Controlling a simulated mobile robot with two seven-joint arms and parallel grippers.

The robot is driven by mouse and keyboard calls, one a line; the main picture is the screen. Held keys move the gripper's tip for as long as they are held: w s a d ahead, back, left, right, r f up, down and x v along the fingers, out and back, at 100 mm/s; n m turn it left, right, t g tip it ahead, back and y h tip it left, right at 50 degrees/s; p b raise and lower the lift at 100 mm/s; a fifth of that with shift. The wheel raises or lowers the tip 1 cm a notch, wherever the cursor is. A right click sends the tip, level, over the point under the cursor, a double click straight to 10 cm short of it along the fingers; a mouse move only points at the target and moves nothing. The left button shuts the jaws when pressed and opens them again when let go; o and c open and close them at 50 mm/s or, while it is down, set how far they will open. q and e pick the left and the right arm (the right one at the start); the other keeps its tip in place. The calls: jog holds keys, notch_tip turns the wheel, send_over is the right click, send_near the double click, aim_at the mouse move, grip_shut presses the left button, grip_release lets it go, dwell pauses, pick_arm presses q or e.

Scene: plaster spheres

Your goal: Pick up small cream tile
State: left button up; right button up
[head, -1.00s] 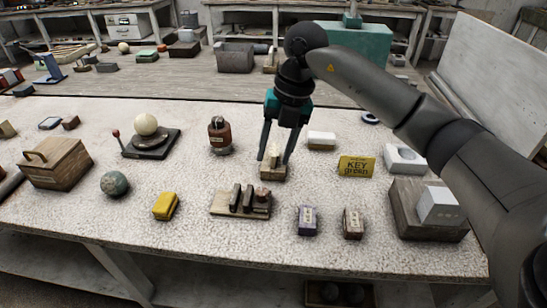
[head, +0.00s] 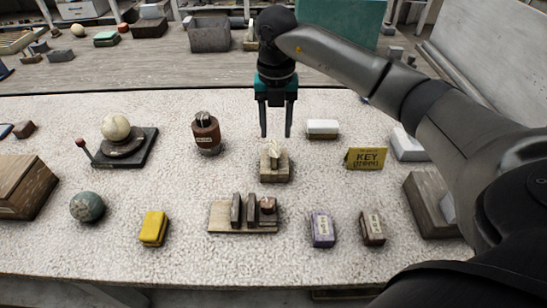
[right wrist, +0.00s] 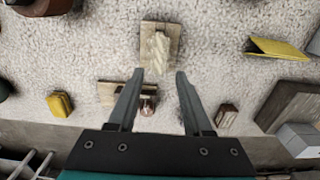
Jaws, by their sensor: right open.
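A small cream piece (head: 275,153), which looks like the cream tile, stands on a square wooden base (head: 279,177) in the middle of the table. In the right wrist view the cream piece (right wrist: 160,50) lies on its base beyond the fingertips. My right gripper (head: 275,136) points down just above and behind it, apart from it. Its two fingers are open with nothing between them; they also show in the right wrist view (right wrist: 158,73). My left gripper is not in view.
A white block (head: 322,128) lies right of my gripper, and a brown jar (head: 206,133) stands left. A yellow sign (head: 366,159) is at the right. A wooden rack (head: 240,228) with dark pieces stands in front. Speckled tabletop is bare between them.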

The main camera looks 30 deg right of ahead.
aim_at(274, 147)
notch_tip(274, 147, down, 2)
jog(key=shift+f, duration=0.15)
jog(key=shift+w+f, duration=0.1)
jog(key=shift+f, duration=0.45)
jog(key=f, duration=0.2)
jog(key=f+b, duration=0.1)
jog(key=shift+w+d+f, duration=0.1)
jog(key=shift+w+f, duration=0.25)
jog(key=shift+w, duration=0.05)
jog(key=shift+f, duration=0.4)
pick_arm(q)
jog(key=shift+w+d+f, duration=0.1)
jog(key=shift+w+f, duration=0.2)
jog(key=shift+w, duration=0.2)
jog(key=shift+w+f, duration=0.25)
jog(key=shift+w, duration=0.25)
pick_arm(e)
jog(key=shift+c, duration=0.6)
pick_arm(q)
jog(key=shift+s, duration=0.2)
pick_arm(e)
grip_shut()
